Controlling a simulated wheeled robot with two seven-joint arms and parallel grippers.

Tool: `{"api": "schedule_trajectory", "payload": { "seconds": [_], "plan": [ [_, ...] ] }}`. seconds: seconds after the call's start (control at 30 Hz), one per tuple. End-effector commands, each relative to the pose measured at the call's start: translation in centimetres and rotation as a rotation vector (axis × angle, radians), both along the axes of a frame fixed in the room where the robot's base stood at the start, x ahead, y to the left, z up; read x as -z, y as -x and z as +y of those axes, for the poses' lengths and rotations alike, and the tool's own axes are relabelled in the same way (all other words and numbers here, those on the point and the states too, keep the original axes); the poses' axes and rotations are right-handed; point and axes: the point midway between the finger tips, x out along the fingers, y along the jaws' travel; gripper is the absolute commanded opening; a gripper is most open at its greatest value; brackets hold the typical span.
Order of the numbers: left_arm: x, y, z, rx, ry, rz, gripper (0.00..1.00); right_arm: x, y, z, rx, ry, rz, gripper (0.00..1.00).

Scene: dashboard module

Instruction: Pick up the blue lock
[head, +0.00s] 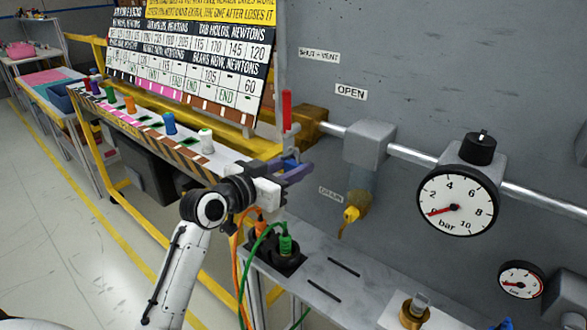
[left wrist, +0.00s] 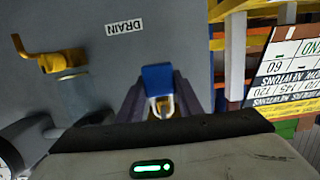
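The blue lock (left wrist: 157,77) shows in the left wrist view, with a pale metal shackle on its near side. It sits between the two dark purple fingers of my left gripper (left wrist: 158,97), near their tips. In the head view a small part of the blue lock (head: 291,163) shows between the fingers of my left gripper (head: 293,170), in front of the grey wall. The finger gap looks about as wide as the lock. Whether both fingers press on it is too small to tell. My right gripper is out of view.
A red handle (head: 287,110) stands just above my left gripper. A pipe with a pressure gauge (head: 457,203) and a yellow drain valve (head: 351,214) lie to the right. Below is a grey shelf (head: 340,283) with cable plugs. A striped rack (head: 150,132) with coloured pieces is at left.

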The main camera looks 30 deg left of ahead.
Motion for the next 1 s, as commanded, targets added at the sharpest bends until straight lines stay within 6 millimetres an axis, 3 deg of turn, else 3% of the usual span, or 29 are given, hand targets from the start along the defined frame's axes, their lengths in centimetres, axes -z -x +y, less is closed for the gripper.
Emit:
{"api": "schedule_trajectory", "payload": {
  "seconds": [0.03, 0.1, 0.37, 0.57, 0.77, 1.0],
  "plan": [
    [0.0, 0.0, 0.0, 0.000, 0.000, 0.000, 0.18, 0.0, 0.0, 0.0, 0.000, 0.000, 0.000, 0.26],
    [-0.1, 0.0, 0.0, 0.000, -0.001, -0.001, 0.08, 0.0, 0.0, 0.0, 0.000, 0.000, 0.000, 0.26],
    [-0.2, 0.0, 0.0, 0.000, -0.001, -0.002, 0.08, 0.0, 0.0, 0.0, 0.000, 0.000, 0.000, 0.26],
    [-1.7, 0.0, 0.0, 0.000, -0.005, -0.005, 0.08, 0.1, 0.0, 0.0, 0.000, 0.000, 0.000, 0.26],
    [-1.3, 3.3, 0.3, 0.000, -0.005, 0.001, 0.08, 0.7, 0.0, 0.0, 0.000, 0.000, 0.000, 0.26],
    [-1.1, 9.7, 0.8, 0.000, -0.006, 0.004, 0.08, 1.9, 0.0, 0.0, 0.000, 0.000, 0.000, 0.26]
  ]
}}
